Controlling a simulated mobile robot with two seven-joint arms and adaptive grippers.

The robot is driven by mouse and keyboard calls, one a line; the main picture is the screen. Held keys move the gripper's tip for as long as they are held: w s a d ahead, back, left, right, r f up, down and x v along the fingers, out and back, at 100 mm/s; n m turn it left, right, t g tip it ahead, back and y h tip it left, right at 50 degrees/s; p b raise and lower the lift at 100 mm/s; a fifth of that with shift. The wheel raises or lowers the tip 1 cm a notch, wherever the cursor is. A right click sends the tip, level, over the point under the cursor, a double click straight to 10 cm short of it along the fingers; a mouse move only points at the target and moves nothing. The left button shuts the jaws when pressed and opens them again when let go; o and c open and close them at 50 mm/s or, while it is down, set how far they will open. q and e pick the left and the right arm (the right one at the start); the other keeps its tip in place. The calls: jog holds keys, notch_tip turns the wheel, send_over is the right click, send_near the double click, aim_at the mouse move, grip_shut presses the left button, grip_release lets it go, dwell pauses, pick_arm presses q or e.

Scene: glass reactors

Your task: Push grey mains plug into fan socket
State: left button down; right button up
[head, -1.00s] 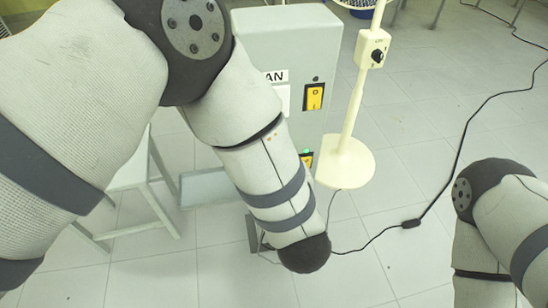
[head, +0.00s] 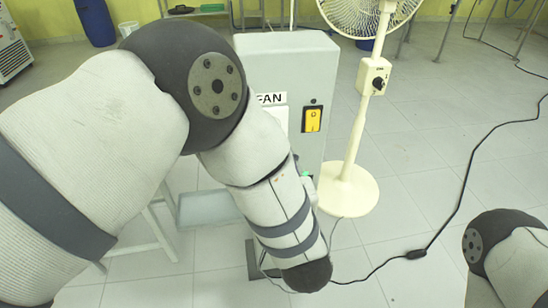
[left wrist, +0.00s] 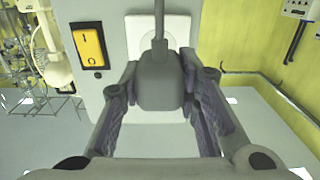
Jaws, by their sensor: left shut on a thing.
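The grey mains plug (left wrist: 160,85) is between the fingers of my left gripper (left wrist: 158,92), which is shut on it. Its cord rises from the plug toward the top of the left wrist view. The white fan socket (left wrist: 178,28) is on the grey cabinet directly beyond the plug, which partly covers it. I cannot tell whether the pins are in the socket. In the head view my left arm hides the plug and left gripper; a white plate (head: 282,118) shows beside the arm under the FAN label (head: 271,98). My right gripper is out of view.
The grey cabinet (head: 300,70) carries a yellow rocker switch (head: 313,119), also in the left wrist view (left wrist: 89,46). A cream pedestal fan (head: 348,190) stands to its right. A black cable (head: 470,160) crosses the tiled floor. A white stool (head: 160,230) stands left of the cabinet.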

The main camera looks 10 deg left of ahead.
pick_arm(q)
jog(key=shift+d, duration=0.25)
jog(key=shift+b+x, duration=0.4)
jog(key=shift+x, duration=1.9)
jog(key=shift+w, duration=0.1)
jog(key=shift+a, duration=0.2)
jog(key=shift+w+a, duration=0.2)
jog(key=shift+w, duration=0.3)
dwell(0.9)
